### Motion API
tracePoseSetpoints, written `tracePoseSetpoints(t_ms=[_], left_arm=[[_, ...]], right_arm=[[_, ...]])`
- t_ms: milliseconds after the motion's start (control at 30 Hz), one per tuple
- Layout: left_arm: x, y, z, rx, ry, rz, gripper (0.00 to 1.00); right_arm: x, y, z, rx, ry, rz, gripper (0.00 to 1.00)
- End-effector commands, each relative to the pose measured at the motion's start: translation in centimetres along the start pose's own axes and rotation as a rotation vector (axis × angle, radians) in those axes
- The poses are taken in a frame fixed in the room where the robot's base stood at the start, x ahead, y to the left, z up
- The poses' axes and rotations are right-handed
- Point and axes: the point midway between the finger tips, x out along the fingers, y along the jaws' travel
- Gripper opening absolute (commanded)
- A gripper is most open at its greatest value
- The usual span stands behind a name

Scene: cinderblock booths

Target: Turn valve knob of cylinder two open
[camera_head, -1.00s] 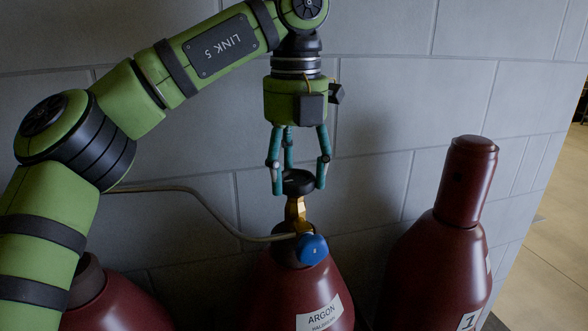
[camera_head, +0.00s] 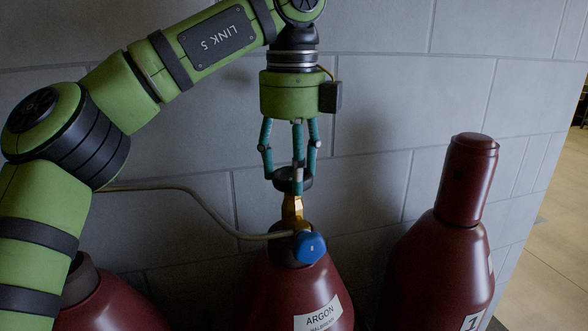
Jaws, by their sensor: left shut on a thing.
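Cylinder two (camera_head: 283,293) is the dark red cylinder in the middle with an ARGON label. A brass valve (camera_head: 292,209) stands on its top, with a black round valve knob (camera_head: 290,184) above it. My left gripper (camera_head: 293,183) comes down from above, its teal fingers shut around the knob. The fingers hide part of the knob. A blue round part (camera_head: 311,248) sits at the front of the valve, where a hose (camera_head: 215,221) joins. My right gripper is not in view.
A capped dark red cylinder marked 1 (camera_head: 438,258) stands to the right. Another red cylinder (camera_head: 115,301) is at the lower left, partly behind my arm. A grey block wall (camera_head: 385,110) is close behind. Open floor (camera_head: 556,245) shows at far right.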

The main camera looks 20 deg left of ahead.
Motion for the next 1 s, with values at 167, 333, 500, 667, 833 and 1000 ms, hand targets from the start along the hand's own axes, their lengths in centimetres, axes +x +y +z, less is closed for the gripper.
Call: tracePoseSetpoints(t_ms=[167, 333, 500, 667, 833, 1000], left_arm=[[-0.2, 0.1, 0.3, -0.179, -0.006, -0.009, 0.25], [-0.2, 0.2, 0.3, -0.333, -0.004, -0.010, 0.25], [-0.2, 0.2, 0.3, -0.466, -0.004, -0.009, 0.25], [-0.2, 0.3, 0.2, -0.561, -0.004, -0.009, 0.25], [-0.2, 0.3, 0.2, -0.630, -0.003, -0.008, 0.25], [-0.2, 0.4, 0.2, -0.665, -0.003, -0.007, 0.25]], right_arm=[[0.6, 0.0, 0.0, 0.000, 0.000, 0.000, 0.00], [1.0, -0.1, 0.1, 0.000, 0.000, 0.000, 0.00], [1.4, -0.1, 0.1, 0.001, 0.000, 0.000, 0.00], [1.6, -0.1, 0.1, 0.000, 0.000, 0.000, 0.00], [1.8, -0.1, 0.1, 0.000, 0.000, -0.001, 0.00], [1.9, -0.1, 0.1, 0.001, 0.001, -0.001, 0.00]])
